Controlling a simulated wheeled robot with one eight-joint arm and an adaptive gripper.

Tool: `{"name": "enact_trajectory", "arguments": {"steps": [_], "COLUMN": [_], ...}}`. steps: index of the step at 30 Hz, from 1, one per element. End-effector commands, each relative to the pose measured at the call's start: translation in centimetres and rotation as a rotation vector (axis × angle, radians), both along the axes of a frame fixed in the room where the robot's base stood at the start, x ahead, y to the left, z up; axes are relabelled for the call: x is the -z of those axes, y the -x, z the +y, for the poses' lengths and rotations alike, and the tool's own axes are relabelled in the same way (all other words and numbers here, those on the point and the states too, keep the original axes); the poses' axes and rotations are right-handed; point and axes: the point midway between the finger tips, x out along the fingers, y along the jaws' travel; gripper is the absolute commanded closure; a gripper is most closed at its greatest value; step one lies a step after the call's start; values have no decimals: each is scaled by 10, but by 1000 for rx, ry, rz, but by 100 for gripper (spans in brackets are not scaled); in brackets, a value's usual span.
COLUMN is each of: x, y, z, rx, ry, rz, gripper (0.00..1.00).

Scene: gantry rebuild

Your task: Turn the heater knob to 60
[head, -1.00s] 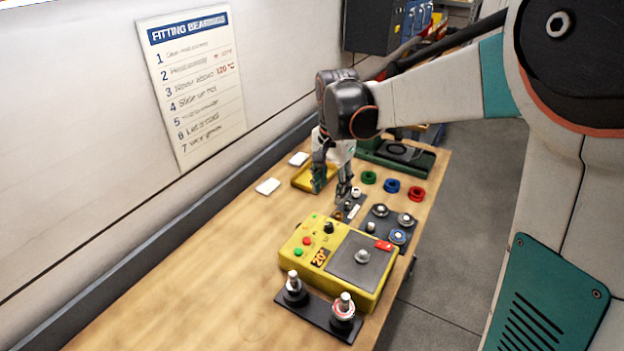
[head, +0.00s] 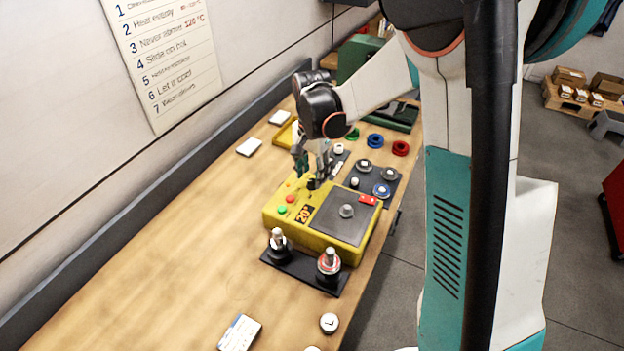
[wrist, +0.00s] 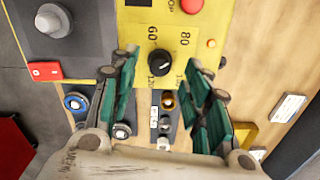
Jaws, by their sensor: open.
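The yellow heater box (head: 275,217) stands on the workbench, and its display (head: 305,214) reads 20°. Its black heater knob (wrist: 160,62) shows in the wrist view, with dial numbers such as 60 and 80 printed around it. A small pale mark shows on the knob, but I cannot tell which number it points to. My gripper (wrist: 163,60) is open, with one green finger on each side of the knob and visible gaps between. In the head view my gripper (head: 312,176) is low at the box's far side, partly hiding the knob.
The heater's dark plate carries a metal part (head: 346,211). A black stand with two posts (head: 300,268) is in front. A grey plate with several rings (head: 372,180) lies behind right. A yellow tray (head: 283,137) is at the back. The left bench area is clear.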

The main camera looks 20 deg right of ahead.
Motion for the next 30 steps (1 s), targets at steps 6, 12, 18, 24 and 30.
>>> {"name": "enact_trajectory", "arguments": {"steps": [6, 12, 18, 24, 30], "x": [19, 21, 21, 21, 21], "y": [0, 0, 0, 0, 0], "z": [0, 0, 0, 0, 0], "rx": [0, 0, 0, 0, -9], "ry": [0, 0, 0, 0, 0], "rz": [0, 0, 0, 0, 0], "gripper": [56, 56, 72, 100, 100]}}
